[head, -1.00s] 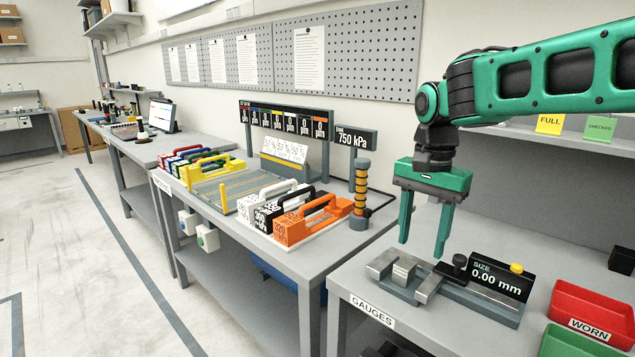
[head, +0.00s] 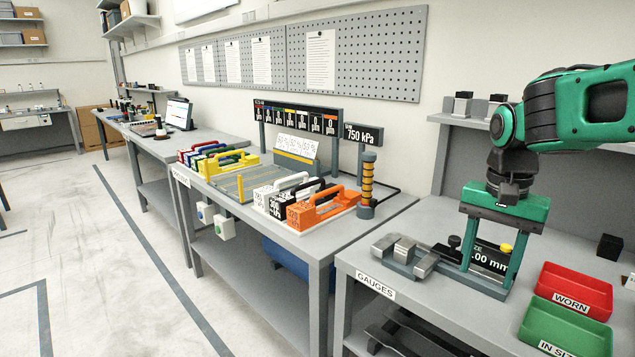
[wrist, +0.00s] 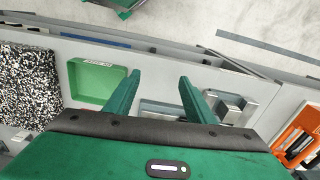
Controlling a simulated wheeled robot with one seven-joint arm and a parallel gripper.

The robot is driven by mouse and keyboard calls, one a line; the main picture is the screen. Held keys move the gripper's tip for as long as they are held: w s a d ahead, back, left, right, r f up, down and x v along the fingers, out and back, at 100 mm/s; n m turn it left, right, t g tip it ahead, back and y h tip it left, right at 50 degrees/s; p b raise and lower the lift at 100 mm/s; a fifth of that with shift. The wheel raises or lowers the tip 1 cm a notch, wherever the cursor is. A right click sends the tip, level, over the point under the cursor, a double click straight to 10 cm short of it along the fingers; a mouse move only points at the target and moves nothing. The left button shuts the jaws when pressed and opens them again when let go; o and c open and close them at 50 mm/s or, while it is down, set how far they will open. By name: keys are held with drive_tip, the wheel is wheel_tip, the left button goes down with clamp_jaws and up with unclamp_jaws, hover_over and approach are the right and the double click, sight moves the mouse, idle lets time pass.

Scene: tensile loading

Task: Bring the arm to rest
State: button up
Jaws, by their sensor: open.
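My gripper (head: 490,275) is green, with its fingers apart and nothing between them. In the wrist view my gripper's fingers (wrist: 160,92) also stand apart and empty, with the metal blocks of the gauge (wrist: 228,107) beside the right finger. Whether the fingertips touch anything cannot be told.
A red WORN tray (head: 572,287) and a green tray (head: 565,330) lie right of the gripper. The middle table holds an orange handled block (head: 322,212), other handled blocks and a striped post (head: 367,185). A shelf runs behind the arm. Floor at left is clear.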

drive_tip(key=s+d+f+n, duration=0.1)
drive_tip(key=s+d+f, duration=0.3)
drive_tip(key=s, duration=0.6)
drive_tip(key=s+d+f+n, duration=0.1)
drive_tip(key=s+d+f, duration=0.4)
drive_tip(key=s, duration=0.5)
drive_tip(key=shift+d, duration=0.45)
drive_tip(key=shift+w+f, duration=0.25)
drive_tip(key=shift+w, duration=0.3)
